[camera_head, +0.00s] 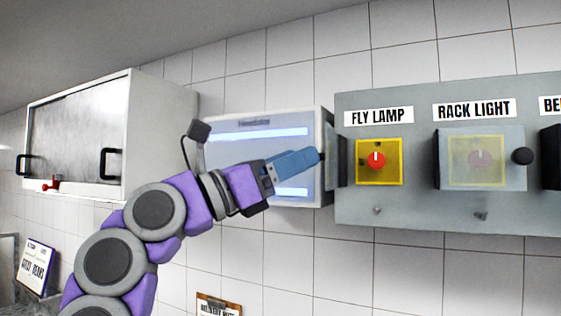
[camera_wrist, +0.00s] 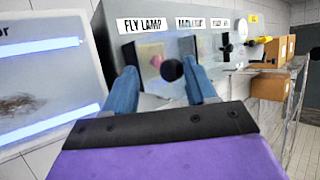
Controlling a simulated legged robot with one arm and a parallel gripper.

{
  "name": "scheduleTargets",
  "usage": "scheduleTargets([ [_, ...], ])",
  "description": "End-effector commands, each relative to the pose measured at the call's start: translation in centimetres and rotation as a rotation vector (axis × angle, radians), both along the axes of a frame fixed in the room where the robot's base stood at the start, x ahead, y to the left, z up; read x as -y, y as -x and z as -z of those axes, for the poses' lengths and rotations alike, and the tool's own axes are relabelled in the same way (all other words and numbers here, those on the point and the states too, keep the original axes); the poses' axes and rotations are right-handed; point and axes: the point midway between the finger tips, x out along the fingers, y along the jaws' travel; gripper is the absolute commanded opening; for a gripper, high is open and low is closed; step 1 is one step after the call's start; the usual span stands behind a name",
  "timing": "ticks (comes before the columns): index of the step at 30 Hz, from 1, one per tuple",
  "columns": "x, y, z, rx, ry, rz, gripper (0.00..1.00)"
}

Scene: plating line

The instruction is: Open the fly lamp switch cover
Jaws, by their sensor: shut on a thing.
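The fly lamp switch cover (camera_head: 335,160) stands swung out to the left of its switch, seen nearly edge-on in the head view. The red fly lamp switch (camera_head: 376,160) on its yellow plate (camera_head: 394,176) is uncovered, under the FLY LAMP label (camera_head: 379,116). My gripper (camera_head: 317,156) is at the cover's outer side, shut on its black knob. In the wrist view the round black knob (camera_wrist: 172,70) shows between the blue fingers of my gripper (camera_wrist: 163,76). The fingers partly hide the panel there.
The rack light cover (camera_head: 505,150) beside it is closed, with a black knob (camera_head: 523,156). A lit white box (camera_head: 300,122) on the wall is close behind my gripper. A wall cabinet (camera_head: 150,125) is at left. Cardboard boxes (camera_wrist: 268,85) stand at right in the wrist view.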

Motion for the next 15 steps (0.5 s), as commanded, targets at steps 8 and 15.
scheduleTargets([
  [8, 0.2, 0.0, 0.0, -0.001, -0.001, 0.001, 0.51],
  [15, -1.3, 0.3, 0.5, -0.003, 0.003, 0.001, 0.51],
])
